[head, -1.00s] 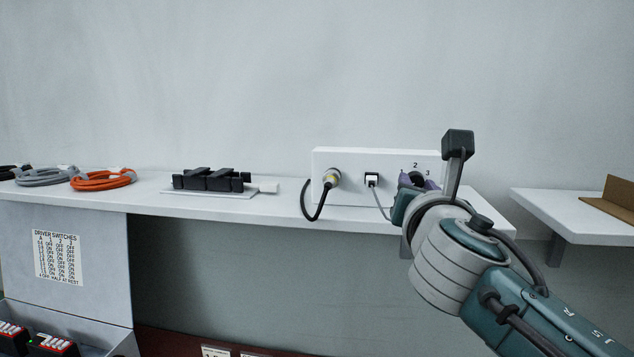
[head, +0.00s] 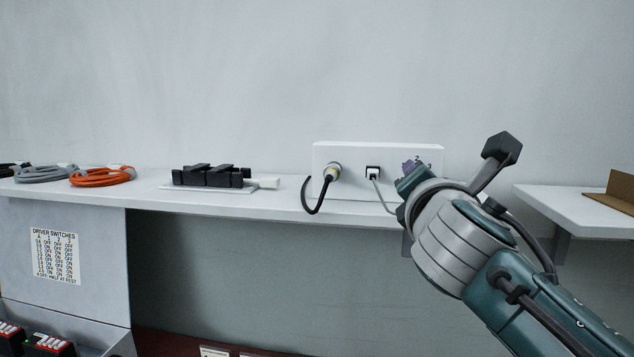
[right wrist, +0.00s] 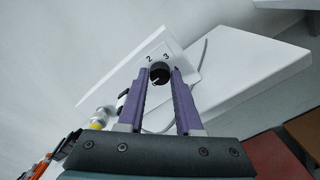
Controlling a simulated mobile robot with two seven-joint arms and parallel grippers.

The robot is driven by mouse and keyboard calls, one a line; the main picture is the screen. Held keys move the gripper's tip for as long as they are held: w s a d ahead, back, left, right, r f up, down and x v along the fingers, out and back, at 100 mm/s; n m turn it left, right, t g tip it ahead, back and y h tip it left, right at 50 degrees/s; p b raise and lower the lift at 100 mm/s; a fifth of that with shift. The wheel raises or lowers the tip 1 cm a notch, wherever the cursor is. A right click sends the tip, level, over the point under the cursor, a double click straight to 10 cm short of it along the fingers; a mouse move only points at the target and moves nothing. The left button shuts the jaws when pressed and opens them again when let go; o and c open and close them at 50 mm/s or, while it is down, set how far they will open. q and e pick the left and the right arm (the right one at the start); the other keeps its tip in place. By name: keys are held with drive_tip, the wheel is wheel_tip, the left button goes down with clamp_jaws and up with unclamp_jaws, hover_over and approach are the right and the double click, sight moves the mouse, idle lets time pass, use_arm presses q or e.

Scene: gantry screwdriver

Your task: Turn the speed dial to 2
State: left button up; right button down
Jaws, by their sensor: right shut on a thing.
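The speed dial (right wrist: 160,73) is a round black knob on the face of the white box (head: 335,153) that stands on the shelf. The numbers 2 and 3 show on the panel beside it in the right wrist view. A small pale mark shows on the knob, but I cannot tell which number it points to. My right gripper (right wrist: 160,72) is shut on the dial, with one purple finger on each side of it. In the head view the right gripper (head: 411,165) and wrist hide the knob. My left gripper is in neither view.
A round plug with a black cable (head: 333,173) and a small plug with a grey cable (head: 373,173) sit in the box left of the dial. Farther left on the shelf are a black device (head: 211,177) and coiled orange (head: 102,177) and grey cables. The wall is close behind.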

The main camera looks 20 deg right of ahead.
drive_tip(key=m+b, duration=0.1)
drive_tip(key=m, duration=0.3)
drive_tip(key=shift+m+b, duration=0.4)
drive_tip(key=m+b, duration=0.1)
drive_tip(key=m, duration=0.3)
drive_tip(key=shift+m+b, duration=0.3)
drive_tip(key=shift+b, duration=0.1)
drive_tip(key=m+b, duration=0.2)
drive_tip(key=m, duration=0.3)
drive_tip(key=shift+m, duration=0.4)
drive_tip(key=shift+m+b, duration=0.4)
drive_tip(key=shift+m, duration=0.8)
drive_tip(key=c, duration=0.6)
unclamp_jaws()
